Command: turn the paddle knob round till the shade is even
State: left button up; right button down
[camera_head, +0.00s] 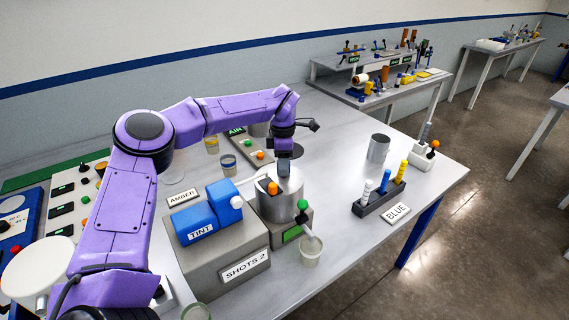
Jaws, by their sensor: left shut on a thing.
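A grey metal pot (283,207) stands on a grey base beside the blue tint unit (197,224). My left gripper (284,172) points down over the pot's top and is shut on the paddle knob, which is mostly hidden by the fingers. An orange ball (273,188) on a dark piece shows just left of the fingers. The resin inside the pot is too hidden to judge its shade. My right gripper is not in view.
A green-balled tap lever (302,204) stands at the pot's front, with a clear cup (311,251) below. A vial rack (380,197), BLUE card (396,213) and metal cylinder (378,148) stand right. The table between pot and rack is clear.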

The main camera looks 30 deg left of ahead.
pick_arm(q)
jog(key=shift+s+f, duration=0.15)
jog(key=shift+f, duration=0.15)
jog(key=o, duration=1.1)
jog(key=shift+r, duration=0.1)
jog(key=shift+c, duration=0.2)
jog(key=shift+s+a+r, duration=0.1)
jog(key=shift+a, duration=0.05)
jog(key=shift+r, duration=0.35)
notch_tip(320, 180, up, 10)
jog(key=shift+f+b, duration=0.1)
jog(key=shift+b, duration=1.15)
